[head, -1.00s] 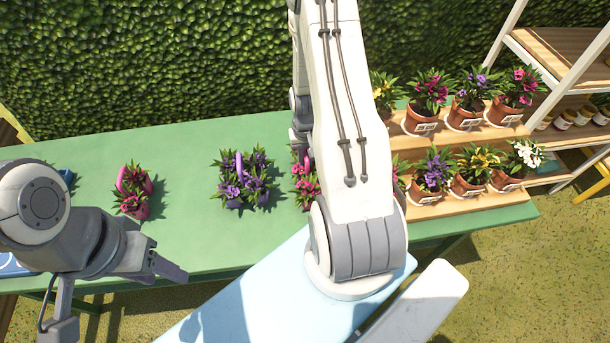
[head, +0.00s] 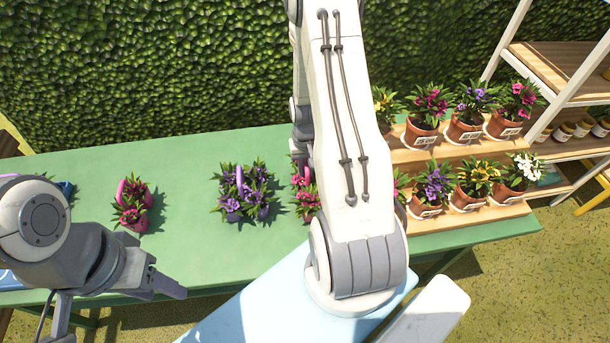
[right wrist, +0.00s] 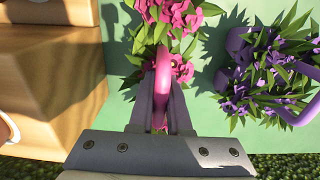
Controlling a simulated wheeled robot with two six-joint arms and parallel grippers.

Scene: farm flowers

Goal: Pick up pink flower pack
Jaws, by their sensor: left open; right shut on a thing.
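A pink flower pack with a pink handle (right wrist: 162,75) is between the fingers of my right gripper (right wrist: 160,110) in the right wrist view; the fingers are shut on the handle. Another pink flower pack (head: 132,204) stands on the left part of the green table. My left gripper (head: 168,284) is open and empty over the table's front edge, below that pack.
A purple flower pack (head: 244,192) stands on the green table (head: 185,160), beside the held pack; it also shows in the right wrist view (right wrist: 275,75). A wooden stepped stand (head: 455,220) with several potted flowers is at right. A hedge rises behind.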

